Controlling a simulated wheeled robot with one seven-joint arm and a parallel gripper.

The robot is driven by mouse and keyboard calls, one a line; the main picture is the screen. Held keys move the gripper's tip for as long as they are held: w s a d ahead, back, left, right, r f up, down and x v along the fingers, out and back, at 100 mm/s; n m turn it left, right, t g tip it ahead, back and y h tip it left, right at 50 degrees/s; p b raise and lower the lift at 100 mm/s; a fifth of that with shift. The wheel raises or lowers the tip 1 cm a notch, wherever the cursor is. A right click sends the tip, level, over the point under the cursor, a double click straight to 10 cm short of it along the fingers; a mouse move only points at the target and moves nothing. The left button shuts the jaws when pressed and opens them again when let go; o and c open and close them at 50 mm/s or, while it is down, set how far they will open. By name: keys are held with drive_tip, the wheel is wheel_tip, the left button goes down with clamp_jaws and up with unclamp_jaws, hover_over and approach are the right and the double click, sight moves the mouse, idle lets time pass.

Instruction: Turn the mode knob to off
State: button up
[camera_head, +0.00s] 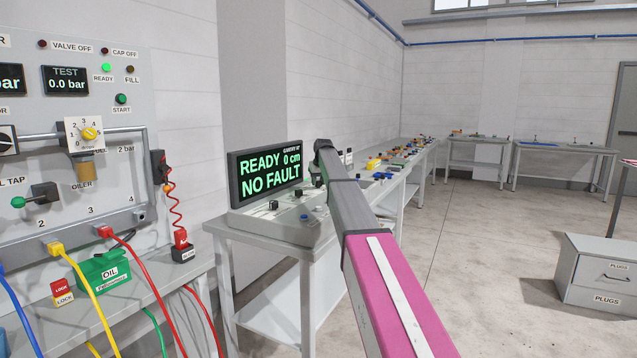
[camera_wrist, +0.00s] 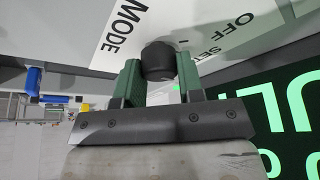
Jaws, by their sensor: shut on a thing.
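The mode knob (camera_wrist: 158,60) is a small black round knob on a pale panel, below the printed word MODE in the wrist view. The words OFF and SET are printed to its right, with a short dark tick near the knob. My gripper (camera_wrist: 160,73) has one green finger on each side of the knob and is shut on it. I cannot make out a pointer on the knob. In the head view the console (camera_head: 251,222) has a screen reading READY, 0 cm, NO FAULT.
Other small knobs (camera_head: 273,205) stand on the console's sloped front. A panel with gauges and hoses (camera_head: 110,150) is at the left. A long bench with small parts (camera_head: 400,155) runs behind the console. The floor (camera_head: 480,230) at the right is clear up to a grey drawer cabinet (camera_head: 597,275).

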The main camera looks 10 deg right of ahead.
drive_tip(key=shift+n, duration=0.3)
drive_tip(key=n+y, duration=0.1)
drive_tip(key=n, duration=0.2)
drive_tip(key=shift+n+y, duration=0.3)
drive_tip(key=shift+n, duration=0.1)
drive_tip(key=n+g+y, duration=0.1)
drive_tip(key=n, duration=0.3)
drive_tip(key=shift+g, duration=0.4)
drive_tip(key=shift+n, duration=0.3)
drive_tip(key=o, duration=0.9)
drive_tip(key=v, duration=1)
drive_tip(key=shift+d+r, duration=0.3)
drive_tip(key=shift+r, duration=0.05)
